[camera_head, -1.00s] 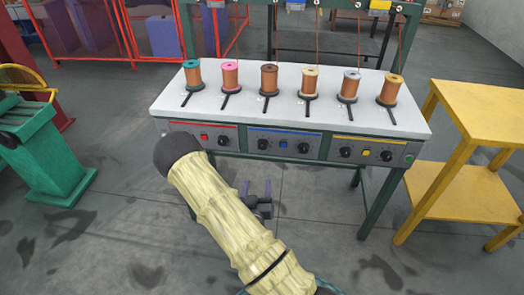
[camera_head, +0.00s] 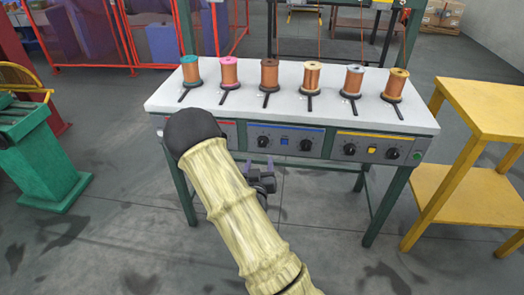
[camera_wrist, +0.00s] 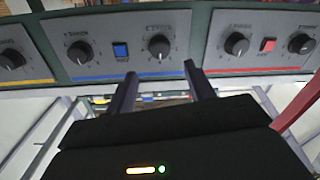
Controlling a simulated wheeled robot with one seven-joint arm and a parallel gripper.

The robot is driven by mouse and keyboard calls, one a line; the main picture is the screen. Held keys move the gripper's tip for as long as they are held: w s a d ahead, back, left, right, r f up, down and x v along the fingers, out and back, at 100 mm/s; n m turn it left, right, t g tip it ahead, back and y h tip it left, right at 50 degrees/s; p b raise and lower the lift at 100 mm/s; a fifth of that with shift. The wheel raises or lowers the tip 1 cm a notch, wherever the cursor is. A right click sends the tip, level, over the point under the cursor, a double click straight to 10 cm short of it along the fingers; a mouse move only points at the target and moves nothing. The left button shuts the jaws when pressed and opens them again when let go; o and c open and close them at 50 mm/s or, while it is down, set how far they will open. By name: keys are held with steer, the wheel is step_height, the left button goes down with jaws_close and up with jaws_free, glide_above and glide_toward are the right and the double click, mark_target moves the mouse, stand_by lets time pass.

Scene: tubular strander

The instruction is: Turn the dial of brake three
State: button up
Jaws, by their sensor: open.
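The blue-striped control panel (camera_head: 285,133) is in the middle of the bench front, with a black dial (camera_head: 262,142) at its left and another black dial (camera_head: 305,145) at its right. The wrist view shows the panels upside down, so the blue panel's left dial (camera_wrist: 158,45) is right of its blue button there and the other dial (camera_wrist: 80,52) is left. I cannot read the dial labels surely enough to tell brake three. My gripper (camera_head: 258,163) is open and empty, below and in front of the blue panel. Its fingertips (camera_wrist: 160,70) point toward the left dial, apart from it.
The red-striped panel (camera_wrist: 265,70) and yellow-striped panel (camera_head: 370,136) flank the blue one, each with dials and a button. Several copper spools stand on the white bench top (camera_head: 235,112). A yellow table (camera_head: 485,100) stands right, a green machine (camera_head: 40,160) left. My arm hides part of the red panel.

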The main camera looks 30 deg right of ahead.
mark_target(262, 144)
steer(key=x, duration=0.9)
steer(key=shift+b, duration=0.4)
steer(key=c, duration=1)
steer(key=shift+o, duration=0.2)
steer(key=shift+n, duration=0.5)
steer(key=n+p, duration=0.1)
steer(key=n, duration=0.1)
steer(key=shift+r+n, duration=0.1)
steer(key=shift+n, duration=0.2)
steer(key=shift+n+p, duration=1.1)
steer(key=shift+n, duration=1)
